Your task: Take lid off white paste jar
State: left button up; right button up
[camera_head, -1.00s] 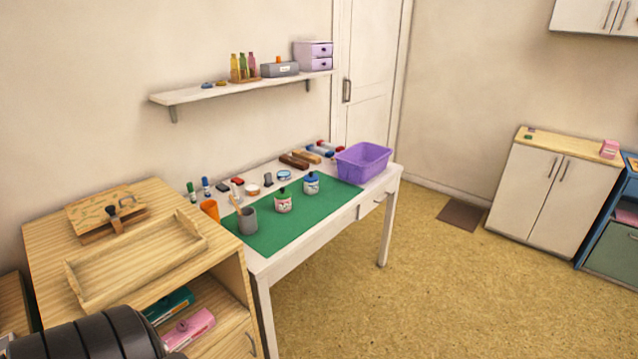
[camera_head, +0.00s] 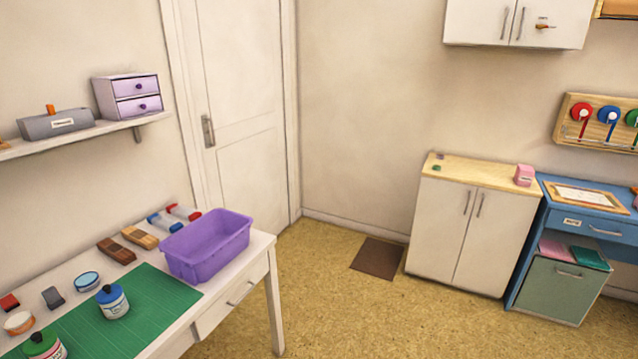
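Two small white jars with labels stand on the green mat (camera_head: 150,306) on the white table at the lower left. One jar (camera_head: 114,307) has a blue lid on it. The other jar (camera_head: 45,348) has a green lid on it and is cut by the bottom edge of the view. The labels are too small to read, so I cannot tell which is the paste jar. Neither of my grippers shows in the head view.
A purple bin (camera_head: 208,245) stands on the table's right end, beside brown blocks (camera_head: 117,250). A low white cabinet (camera_head: 465,230) and a blue desk (camera_head: 575,215) stand at the right. A dark mat (camera_head: 377,258) lies on the otherwise open floor.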

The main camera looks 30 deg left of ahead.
aim_at(118, 308)
jog(key=i, duration=2.05)
jog(key=u, duration=3.6)
